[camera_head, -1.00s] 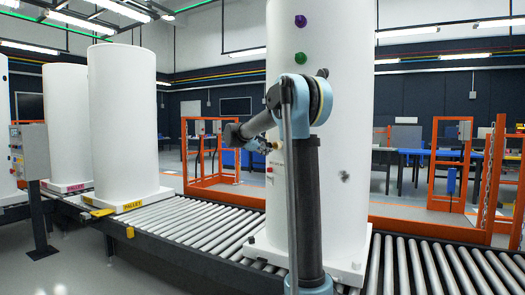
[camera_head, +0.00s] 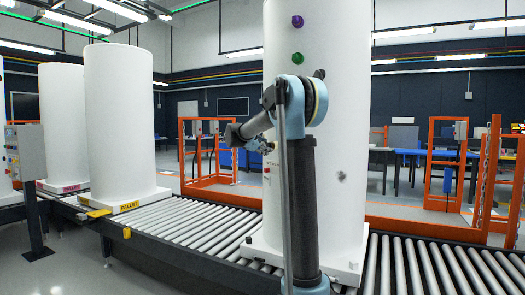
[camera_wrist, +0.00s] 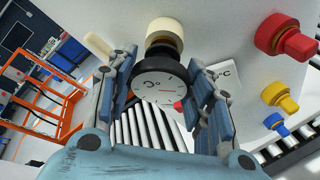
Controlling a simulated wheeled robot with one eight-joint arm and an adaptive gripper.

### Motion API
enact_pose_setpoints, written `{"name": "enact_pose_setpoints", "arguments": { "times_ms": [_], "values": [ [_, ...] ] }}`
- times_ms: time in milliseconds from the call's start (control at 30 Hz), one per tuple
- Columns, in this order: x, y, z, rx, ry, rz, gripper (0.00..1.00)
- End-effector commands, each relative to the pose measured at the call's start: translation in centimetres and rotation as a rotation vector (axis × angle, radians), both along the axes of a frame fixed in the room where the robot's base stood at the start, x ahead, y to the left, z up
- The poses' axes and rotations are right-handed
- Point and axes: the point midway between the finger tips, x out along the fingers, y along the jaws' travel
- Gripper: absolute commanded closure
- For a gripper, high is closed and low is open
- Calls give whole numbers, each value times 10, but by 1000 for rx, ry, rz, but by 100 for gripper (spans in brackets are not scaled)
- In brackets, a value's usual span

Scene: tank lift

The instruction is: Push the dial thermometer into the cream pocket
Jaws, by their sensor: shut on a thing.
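A cream ring-shaped fitting (camera_wrist: 165,32), which looks like the cream pocket, is on the white tank wall just beyond the dial. A dark part shows between ring and dial; the stem is hidden, so I cannot tell how far it is in. In the head view my gripper (camera_head: 262,146) is small, at the left side of the white tank (camera_head: 340,130).
Red (camera_wrist: 287,37), yellow (camera_wrist: 280,97) and blue (camera_wrist: 276,123) fittings project from the tank at right. A cream rod-like piece (camera_wrist: 97,45) is at left. The roller conveyor (camera_head: 190,228) runs below, with orange frames (camera_head: 215,180) behind.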

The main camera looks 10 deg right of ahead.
Motion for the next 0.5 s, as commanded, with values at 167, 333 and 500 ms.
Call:
{"name": "enact_pose_setpoints", "arguments": {
  "times_ms": [167,333,500],
  "values": [
    [2,-4,0,0,0,0,77],
    [4,-7,0,0,0,0,77],
    [5,-10,0,0,0,0,77]
  ]
}}
